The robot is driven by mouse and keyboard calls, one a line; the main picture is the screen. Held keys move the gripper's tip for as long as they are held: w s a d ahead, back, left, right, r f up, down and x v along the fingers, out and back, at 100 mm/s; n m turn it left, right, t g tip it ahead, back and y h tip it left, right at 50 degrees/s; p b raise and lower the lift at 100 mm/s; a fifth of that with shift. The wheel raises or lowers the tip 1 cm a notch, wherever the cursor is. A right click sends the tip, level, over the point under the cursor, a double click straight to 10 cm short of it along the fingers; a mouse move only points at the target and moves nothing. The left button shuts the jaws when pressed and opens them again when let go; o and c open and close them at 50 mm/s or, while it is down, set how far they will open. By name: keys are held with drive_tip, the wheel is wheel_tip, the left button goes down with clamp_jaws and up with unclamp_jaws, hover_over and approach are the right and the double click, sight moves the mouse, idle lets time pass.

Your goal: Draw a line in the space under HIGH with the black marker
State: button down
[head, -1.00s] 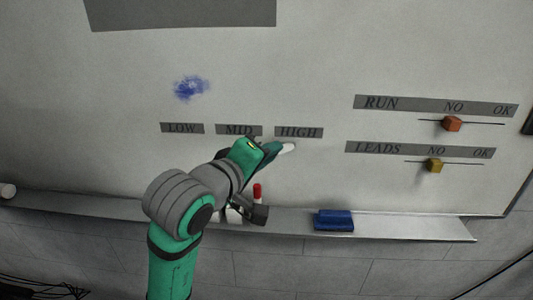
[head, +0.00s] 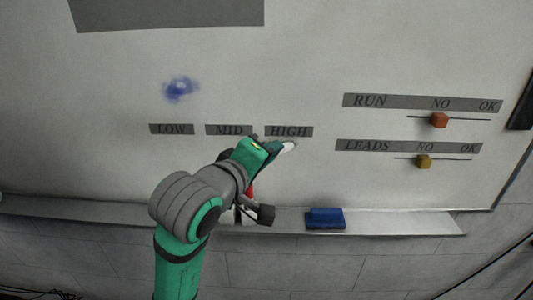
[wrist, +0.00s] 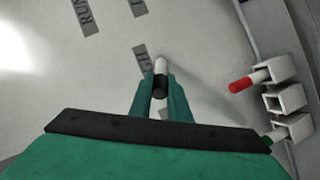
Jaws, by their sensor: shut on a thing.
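My gripper (head: 274,149) is shut on a marker. In the wrist view the marker (wrist: 161,69) has a white body and a black end, held between the two green fingers (wrist: 160,98). In the head view the marker's white part (head: 288,147) sticks out just below the HIGH label (head: 289,132). I cannot tell whether it touches the board. The space directly under HIGH is partly hidden by my gripper; no line shows there. The HIGH label is partly covered in the wrist view (wrist: 142,58).
LOW (head: 172,129) and MID (head: 229,130) labels lie left of HIGH. A blue smudge (head: 180,89) is above LOW. Below are a ledge (head: 400,222) with a blue eraser (head: 325,218), and a red marker (wrist: 241,85) in a holder (wrist: 284,68). Sliders are at right.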

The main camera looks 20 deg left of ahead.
drive_tip(key=shift+w+d, duration=0.15)
drive_tip(key=shift+d, duration=0.55)
drive_tip(key=shift+w+d, duration=0.25)
drive_tip(key=shift+d, duration=0.4)
drive_tip(key=shift+d, duration=0.1)
drive_tip(key=shift+w+d, duration=0.1)
drive_tip(key=shift+d, duration=0.45)
drive_tip(key=shift+w, duration=0.1)
drive_tip(key=shift+a, duration=0.1)
idle(0.5)
drive_tip(key=shift+s+a, duration=0.25)
drive_tip(key=shift+a, duration=0.3)
